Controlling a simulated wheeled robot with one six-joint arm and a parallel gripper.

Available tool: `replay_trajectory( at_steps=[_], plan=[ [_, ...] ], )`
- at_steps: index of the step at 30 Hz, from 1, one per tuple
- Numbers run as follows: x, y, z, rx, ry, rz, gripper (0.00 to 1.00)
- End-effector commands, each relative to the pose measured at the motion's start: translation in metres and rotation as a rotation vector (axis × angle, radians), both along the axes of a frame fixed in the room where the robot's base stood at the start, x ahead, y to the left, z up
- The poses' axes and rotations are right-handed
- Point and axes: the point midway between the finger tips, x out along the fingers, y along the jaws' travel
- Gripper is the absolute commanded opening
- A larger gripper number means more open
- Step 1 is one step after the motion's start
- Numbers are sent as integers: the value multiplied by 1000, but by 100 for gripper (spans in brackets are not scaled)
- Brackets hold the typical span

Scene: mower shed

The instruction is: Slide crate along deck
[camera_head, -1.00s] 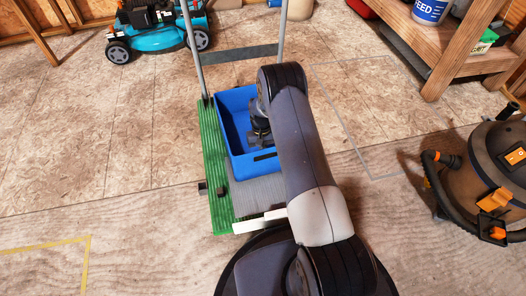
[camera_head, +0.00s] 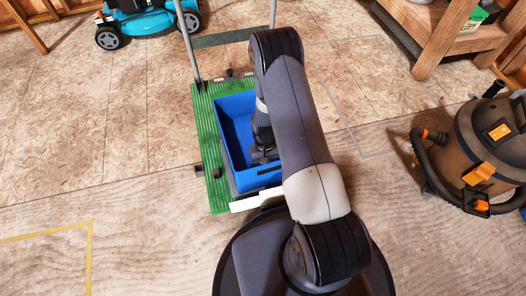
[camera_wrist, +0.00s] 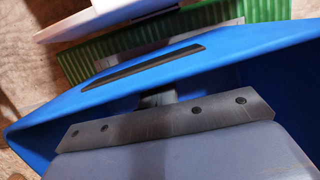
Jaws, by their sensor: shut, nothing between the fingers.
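The blue crate (camera_head: 232,150) sits on the green ribbed deck (camera_head: 206,135) of a cart. It is close to the deck's near end, with its open top up. My gripper (camera_head: 263,157) is lowered inside the crate, shut and empty, near the crate's near wall. In the wrist view, the fingers (camera_wrist: 158,99) are beside the inner face of the blue wall (camera_wrist: 225,48), which has a dark slot; whether they touch it is unclear. My arm hides the crate's right side. The green deck (camera_wrist: 180,36) shows beyond that wall.
The cart's upright handle (camera_head: 188,45) rises at the deck's far end. A white bar (camera_head: 257,199) lies across the near end. A shop vacuum (camera_head: 485,150) stands at right, a wooden bench (camera_head: 445,45) at upper right and a teal mower (camera_head: 145,22) at upper left.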

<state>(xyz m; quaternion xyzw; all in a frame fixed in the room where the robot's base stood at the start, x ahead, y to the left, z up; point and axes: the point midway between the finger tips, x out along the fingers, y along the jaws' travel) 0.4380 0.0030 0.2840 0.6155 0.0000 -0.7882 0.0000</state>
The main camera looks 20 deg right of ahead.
Motion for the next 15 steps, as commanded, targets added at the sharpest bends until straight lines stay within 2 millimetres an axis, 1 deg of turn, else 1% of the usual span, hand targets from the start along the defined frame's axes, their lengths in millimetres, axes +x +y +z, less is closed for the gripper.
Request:
replay_trajectory(
  at_steps=[1,6,9,15],
  plan=[
    [-13,0,1,0,8,0,0],
    [-42,0,0,0,6,0,0],
    [-52,0,0,0,4,0,0],
    [-55,0,0,0,1,0,0]
  ],
)
